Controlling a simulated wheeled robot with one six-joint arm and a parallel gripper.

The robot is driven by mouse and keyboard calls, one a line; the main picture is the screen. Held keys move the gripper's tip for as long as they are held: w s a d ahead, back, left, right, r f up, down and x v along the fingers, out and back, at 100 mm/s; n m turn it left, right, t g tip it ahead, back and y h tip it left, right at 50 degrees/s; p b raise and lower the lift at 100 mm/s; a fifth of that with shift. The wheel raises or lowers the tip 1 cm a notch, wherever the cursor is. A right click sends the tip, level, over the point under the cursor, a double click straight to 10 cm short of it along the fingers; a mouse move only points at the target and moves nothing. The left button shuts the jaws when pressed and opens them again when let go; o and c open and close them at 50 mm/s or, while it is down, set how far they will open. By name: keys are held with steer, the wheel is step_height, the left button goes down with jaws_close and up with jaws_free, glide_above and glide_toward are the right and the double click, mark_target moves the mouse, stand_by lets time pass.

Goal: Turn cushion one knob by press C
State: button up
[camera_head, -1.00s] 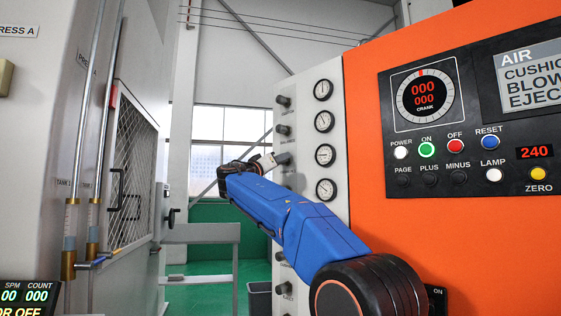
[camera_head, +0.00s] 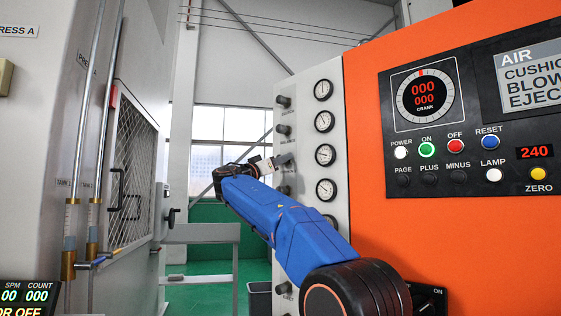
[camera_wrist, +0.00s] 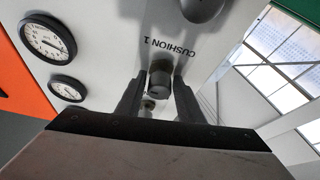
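In the head view my gripper (camera_head: 284,160) is at the left edge of the pale gauge panel of the orange press, near the column of knobs. In the wrist view, which sees the panel upside down, my gripper (camera_wrist: 160,92) is open, its two dark fingers spread. A grey round knob (camera_wrist: 160,82) shows between the fingertips, with visible gaps on either side. The CUSHION 1 label (camera_wrist: 180,47) is printed just beyond it. Whether a finger touches the knob I cannot tell.
A large dark knob (camera_wrist: 204,8) lies beyond the label. The orange press front (camera_head: 430,240) stands right of my arm.

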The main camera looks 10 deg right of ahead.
steer(key=shift+o, duration=0.5)
steer(key=v, duration=1.7)
steer(key=shift+f, duration=0.2)
steer(key=shift+a, duration=0.15)
stand_by(1.4)
steer(key=s+d+f+n+g+y, duration=0.25)
steer(key=s+d+f, duration=0.25)
steer(key=d+f, duration=0.3)
steer(key=s+d+f+n+g+y, duration=0.1)
steer(key=s+d+f+n+y, duration=0.15)
steer(key=s+d+f, duration=0.4)
steer(key=s+d+f+n+g+y, duration=0.2)
steer(key=s+d+f+y, duration=0.15)
steer(key=d+f, duration=0.6)
steer(key=s+d+f+n+g+y, duration=0.15)
steer(key=s+f+y, duration=0.25)
steer(key=s+f, duration=1.2)
steer(key=s+a+f+y, duration=0.2)
steer(key=s+a+f, duration=0.1)
steer(key=s+f, duration=0.5)
steer(key=s+a+f+g+y, duration=0.1)
steer(key=s+a+f+y, duration=0.2)
steer(key=s+f, duration=0.5)
steer(key=shift+s+f+g, duration=0.2)
steer(key=shift+f+g, duration=0.1)
steer(key=shift+f, duration=0.6)
